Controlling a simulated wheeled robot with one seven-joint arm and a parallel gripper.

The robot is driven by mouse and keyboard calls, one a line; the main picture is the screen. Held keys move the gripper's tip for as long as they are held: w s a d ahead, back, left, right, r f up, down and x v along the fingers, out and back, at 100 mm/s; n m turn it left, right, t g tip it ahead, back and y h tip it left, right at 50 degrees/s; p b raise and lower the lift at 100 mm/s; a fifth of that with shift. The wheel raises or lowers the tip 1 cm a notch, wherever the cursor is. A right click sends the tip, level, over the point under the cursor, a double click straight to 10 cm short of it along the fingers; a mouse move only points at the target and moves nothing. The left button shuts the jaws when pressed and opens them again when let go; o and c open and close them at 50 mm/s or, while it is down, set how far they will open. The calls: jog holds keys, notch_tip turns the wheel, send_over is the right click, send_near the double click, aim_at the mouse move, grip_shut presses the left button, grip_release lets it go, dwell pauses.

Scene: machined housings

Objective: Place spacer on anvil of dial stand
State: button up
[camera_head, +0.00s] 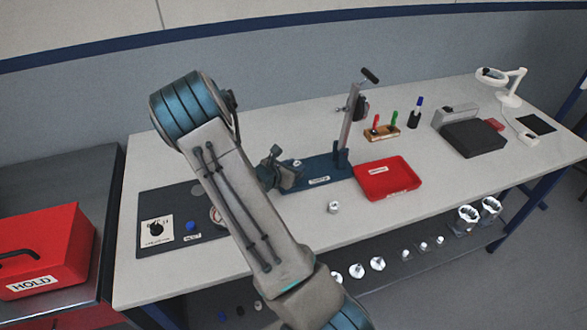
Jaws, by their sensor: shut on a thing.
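The dial stand has a dark blue base (328,170), and its grey column (350,122) rises at the base's right end with a dark dial gauge (361,107) on it. My gripper (289,168) is low over the left end of that base, partly behind my arm. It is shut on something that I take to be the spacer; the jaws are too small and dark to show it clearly. A small pale spot (297,163) shows beside the jaws; I cannot tell whether it is the spacer or the anvil.
A silver hex part (334,207) lies on the bench (300,237) in front of the stand. A red tray (388,181) is right of it. A dark mat (180,236) lies left. Marker holder (381,132), black box (473,141) and lamp (510,98) stand further right. Metal parts line the lower shelf.

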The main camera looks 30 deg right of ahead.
jog(key=shift+f, duration=0.8)
jog(key=shift+f, duration=0.1)
jog(key=shift+f, duration=0.15)
jog(key=o, duration=1)
